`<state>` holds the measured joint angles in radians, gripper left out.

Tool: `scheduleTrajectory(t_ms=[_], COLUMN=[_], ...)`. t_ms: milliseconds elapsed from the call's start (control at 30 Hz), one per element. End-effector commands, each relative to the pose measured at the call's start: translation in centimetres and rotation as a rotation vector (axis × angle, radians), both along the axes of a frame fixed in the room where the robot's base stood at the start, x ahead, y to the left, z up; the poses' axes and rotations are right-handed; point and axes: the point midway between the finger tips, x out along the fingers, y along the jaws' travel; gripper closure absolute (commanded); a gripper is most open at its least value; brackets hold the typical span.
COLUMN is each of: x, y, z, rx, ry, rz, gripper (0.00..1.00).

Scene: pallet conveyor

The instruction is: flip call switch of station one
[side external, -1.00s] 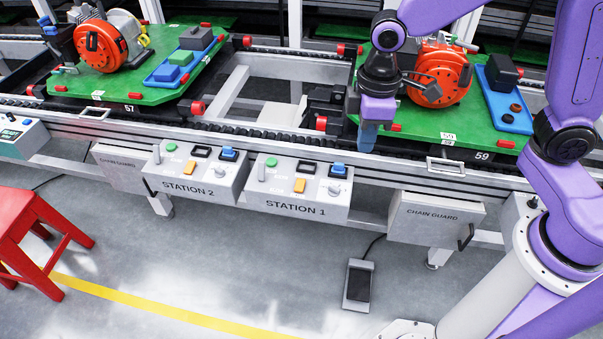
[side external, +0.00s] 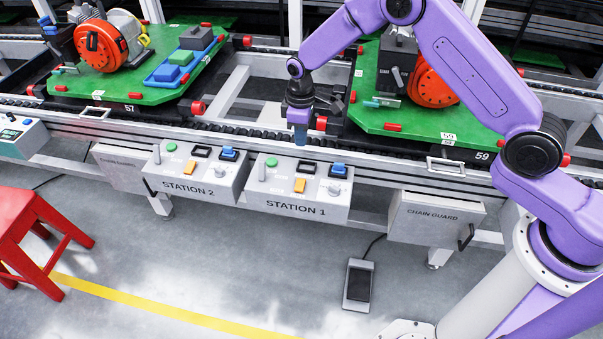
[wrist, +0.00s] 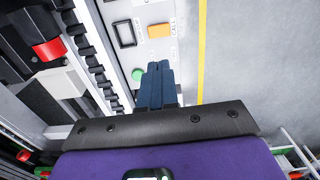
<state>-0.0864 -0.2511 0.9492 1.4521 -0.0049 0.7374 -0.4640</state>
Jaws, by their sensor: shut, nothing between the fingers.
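The Station 1 box (side external: 295,207) hangs on the conveyor's front rail. Its top bears an orange switch (side external: 299,185), a green button (side external: 272,161), a black-framed part (side external: 306,167), a blue switch (side external: 337,170), a grey lever (side external: 262,172) and a knob. In the wrist view, the orange switch (wrist: 159,30) has a small label beside it that seems to read CALL. My gripper (side external: 300,143) is shut and empty, pointing down above the box's back edge, apart from the orange switch. In the wrist view the blue fingertips (wrist: 158,67) are beside the green button (wrist: 137,74) and hide part of the panel.
The similar Station 2 box (side external: 190,187) stands close on the left. A chain guard (side external: 432,213) is on the right. Behind are the conveyor rail and a green pallet (side external: 430,125) carrying an orange-faced motor. Open floor lies in front, with a foot pedal (side external: 358,284).

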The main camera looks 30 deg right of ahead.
Motion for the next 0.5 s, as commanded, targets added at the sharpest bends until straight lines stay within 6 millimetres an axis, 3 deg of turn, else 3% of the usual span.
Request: scheduleTrajectory(t_ms=[200, 500], x=[1.3, 1.5], y=[-0.9, -1.1], z=[-2.1, -2.4], rx=[-0.001, -0.001], ry=[0.001, 0.001], rz=[-0.017, -0.020], gripper=[1.00, 1.00])
